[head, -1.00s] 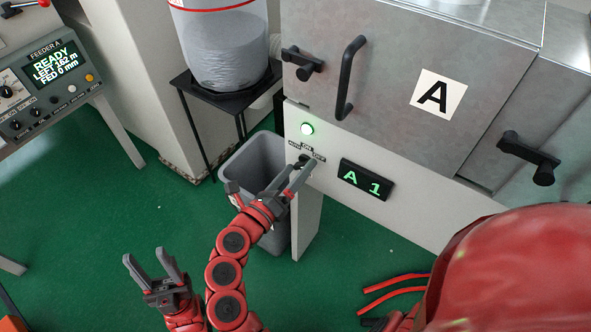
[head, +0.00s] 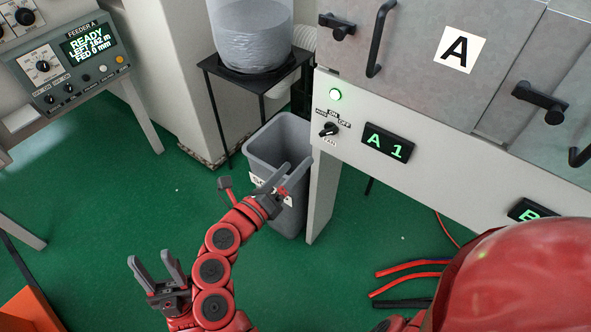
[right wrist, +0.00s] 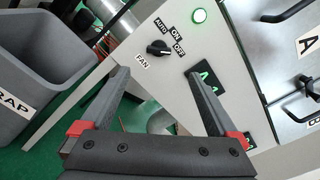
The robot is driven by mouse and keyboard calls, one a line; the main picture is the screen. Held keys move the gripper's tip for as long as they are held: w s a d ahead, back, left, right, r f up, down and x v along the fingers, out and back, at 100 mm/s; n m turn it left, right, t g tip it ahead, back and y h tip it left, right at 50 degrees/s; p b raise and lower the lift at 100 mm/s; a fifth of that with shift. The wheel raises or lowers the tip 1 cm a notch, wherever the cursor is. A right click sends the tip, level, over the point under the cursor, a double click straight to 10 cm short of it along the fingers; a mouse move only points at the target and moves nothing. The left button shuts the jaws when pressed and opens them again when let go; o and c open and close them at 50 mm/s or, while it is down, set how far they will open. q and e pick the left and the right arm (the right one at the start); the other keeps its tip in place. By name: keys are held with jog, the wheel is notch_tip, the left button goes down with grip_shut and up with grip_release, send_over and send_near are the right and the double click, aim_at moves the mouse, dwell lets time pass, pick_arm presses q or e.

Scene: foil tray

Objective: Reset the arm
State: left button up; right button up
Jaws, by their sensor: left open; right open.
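My right gripper (head: 294,169) is open and empty, in front of the grey bin and the machine's support panel. In the right wrist view its two dark fingers (right wrist: 160,92) are spread wide, with nothing between them but the white panel beyond. The fan knob (head: 328,130) is on that panel, up and right of the fingertips and apart from them. It also shows in the right wrist view (right wrist: 160,48), with AUTO, ON and OFF labels around it. My left gripper (head: 154,262) is open and empty over the green floor at lower left.
The grey scrap bin (head: 262,150) stands close behind my right gripper. A black stand (head: 255,80) holds a clear hopper. The feeder panel (head: 75,65) reads READY at upper left. A green lamp (head: 335,95) is lit above the knob. Red tubes (head: 410,270) lie at lower right.

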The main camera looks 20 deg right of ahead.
jog(key=shift+w+d+f, duration=0.1)
jog(key=shift+w+d, duration=0.05)
